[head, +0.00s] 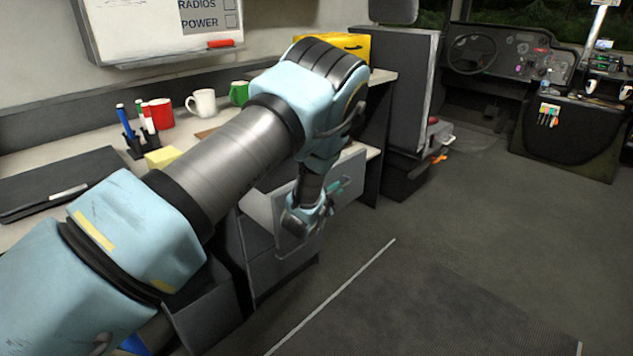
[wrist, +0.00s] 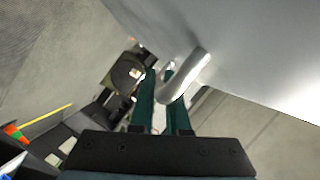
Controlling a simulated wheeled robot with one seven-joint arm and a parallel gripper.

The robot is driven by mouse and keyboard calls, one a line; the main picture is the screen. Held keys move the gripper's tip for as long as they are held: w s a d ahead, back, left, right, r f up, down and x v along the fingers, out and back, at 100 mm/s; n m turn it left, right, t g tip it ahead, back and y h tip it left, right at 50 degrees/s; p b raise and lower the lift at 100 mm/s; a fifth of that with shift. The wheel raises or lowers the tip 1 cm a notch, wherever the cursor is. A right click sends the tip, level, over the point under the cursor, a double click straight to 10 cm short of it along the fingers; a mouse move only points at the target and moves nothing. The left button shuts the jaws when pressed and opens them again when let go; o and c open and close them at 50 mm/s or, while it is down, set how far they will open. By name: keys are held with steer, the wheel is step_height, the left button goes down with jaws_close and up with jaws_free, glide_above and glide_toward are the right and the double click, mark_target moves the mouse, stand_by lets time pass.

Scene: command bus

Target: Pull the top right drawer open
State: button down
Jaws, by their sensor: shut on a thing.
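The drawer's grey front panel (head: 291,236) is beside my gripper (head: 333,188) in the head view, at the right end of the desk. The panel appears to stand out from the cabinet, so the drawer looks at least partly open; my arm hides part of it. In the wrist view the pale drawer front (wrist: 240,45) fills the upper right, with its silver bar handle (wrist: 190,76) jutting out. My gripper's green fingers (wrist: 163,85) are shut on this handle near its rounded end.
The desk (head: 105,145) holds a red mug (head: 161,115), a white mug (head: 203,103), a green mug (head: 239,93) and a pen holder (head: 141,144). A seat (head: 408,85) stands behind the drawer. The floor (head: 470,235) to the right is clear.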

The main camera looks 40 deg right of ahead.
steer(key=s+d+b, duration=0.1)
steer(key=s+d, duration=0.1)
steer(key=s, duration=0.9)
steer(key=shift+s, duration=0.35)
steer(key=shift+d, duration=0.1)
steer(key=c, duration=0.9)
jaws_free()
steer(key=b+v, duration=0.1)
steer(key=v, duration=0.9)
steer(key=shift+s+a, duration=0.2)
steer(key=shift+a, duration=0.1)
steer(key=shift+r, duration=0.15)
